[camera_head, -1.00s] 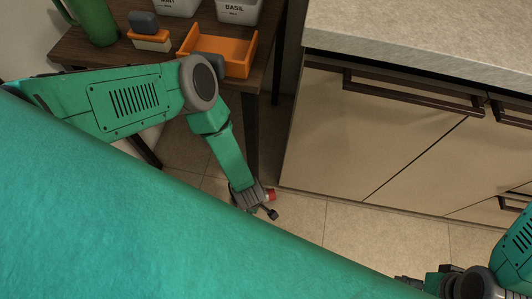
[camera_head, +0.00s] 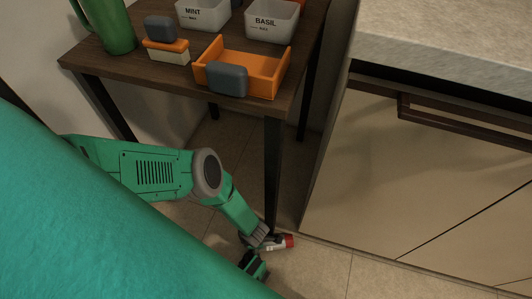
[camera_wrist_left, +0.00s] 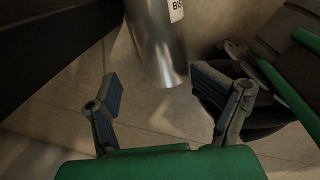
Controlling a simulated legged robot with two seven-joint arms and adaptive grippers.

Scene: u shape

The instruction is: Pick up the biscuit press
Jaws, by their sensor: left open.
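The biscuit press (camera_wrist_left: 158,42) is a shiny silver cylinder with a white label reading "BIS" in the left wrist view. Its upper part is cut off by the top edge there. In the head view a small silver and red piece of it (camera_head: 282,242) shows low down, by the foot of the table leg, and the rest is hidden. My left gripper (camera_wrist_left: 158,88) is open and empty. Its two blue-padded fingers point toward the lower end of the press, with no clear contact. In the head view the left gripper (camera_head: 258,243) is beside the press. My right gripper is out of view.
A dark wooden table (camera_head: 130,64) stands above, holding an orange tray (camera_head: 268,62), a green jug (camera_head: 112,25), a MINT bin (camera_head: 203,16) and a BASIL bin (camera_head: 271,22). Its front leg (camera_head: 272,165) is close to my gripper. A cabinet (camera_head: 400,190) is at the right.

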